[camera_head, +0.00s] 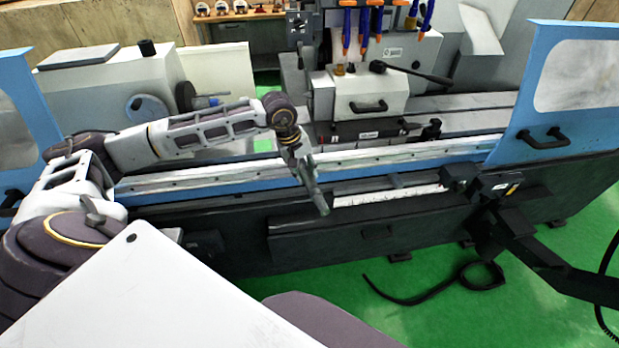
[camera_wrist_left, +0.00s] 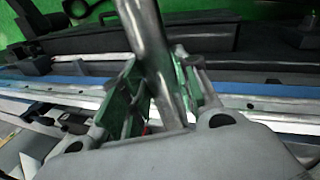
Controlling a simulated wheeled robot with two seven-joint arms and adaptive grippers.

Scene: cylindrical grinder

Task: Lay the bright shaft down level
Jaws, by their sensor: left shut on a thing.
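The bright shaft (camera_head: 319,198) is a grey metal rod. In the head view it hangs steeply, tilted from upright, with its lower end in front of the dark machine front. My left gripper (camera_head: 303,168) is shut on its upper part, above the front edge of the machine. In the left wrist view the shaft (camera_wrist_left: 151,42) runs between the green-padded fingers of my left gripper (camera_wrist_left: 160,95) and out past the top edge. The fingers hide part of the shaft. My right gripper is in neither view.
The grinder's blue front rail (camera_head: 235,188) runs behind the shaft. A silver ledge (camera_head: 390,197) lies right of it. Blue guard doors with black handles stand at both sides. A black support arm (camera_head: 545,262) juts out at right. A cable (camera_head: 430,300) lies on the green floor.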

